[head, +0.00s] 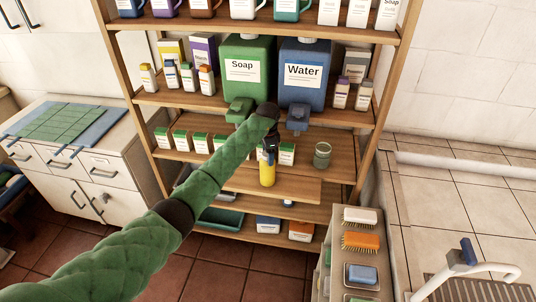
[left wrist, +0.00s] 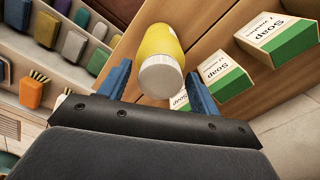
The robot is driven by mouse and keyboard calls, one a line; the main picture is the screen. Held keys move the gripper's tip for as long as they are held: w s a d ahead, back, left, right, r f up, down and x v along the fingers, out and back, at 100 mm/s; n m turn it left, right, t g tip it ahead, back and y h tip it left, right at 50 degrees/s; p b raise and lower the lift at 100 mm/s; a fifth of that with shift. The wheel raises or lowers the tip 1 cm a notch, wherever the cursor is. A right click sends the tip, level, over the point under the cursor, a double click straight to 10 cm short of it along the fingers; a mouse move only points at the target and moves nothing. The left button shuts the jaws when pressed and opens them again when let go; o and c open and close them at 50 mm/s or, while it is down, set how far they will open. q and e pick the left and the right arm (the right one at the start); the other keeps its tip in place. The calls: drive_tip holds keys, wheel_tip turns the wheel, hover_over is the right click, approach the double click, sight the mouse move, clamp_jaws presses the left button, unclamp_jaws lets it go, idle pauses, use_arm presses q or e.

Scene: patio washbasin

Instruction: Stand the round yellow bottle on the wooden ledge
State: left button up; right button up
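The round yellow bottle (head: 267,174), with a white cap in the left wrist view (left wrist: 160,60), appears upright over the pull-out wooden ledge (head: 300,188) in the middle of the shelf unit. Its base looks to be on the ledge, near the front edge; contact is hard to confirm. My left gripper (head: 268,154) is just above the bottle. In the left wrist view its two blue fingers (left wrist: 160,82) are apart on either side of the cap, with small gaps showing. The gripper looks open. My right gripper is not in view.
A glass jar (head: 322,155) stands right of the bottle, and several green-and-white soap boxes (head: 200,143) stand behind and left. The Soap dispenser (head: 247,75) and Water dispenser (head: 303,75) overhang from the shelf above. A brush rack (head: 350,255) stands at the front right.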

use_arm(q)
drive_tip(key=shift+r, duration=0.4)
wheel_tip(320, 180, up, 2)
drive_tip(key=shift+r+p, duration=0.2)
drive_tip(key=shift+p, duration=0.8)
wheel_tip(320, 180, up, 9)
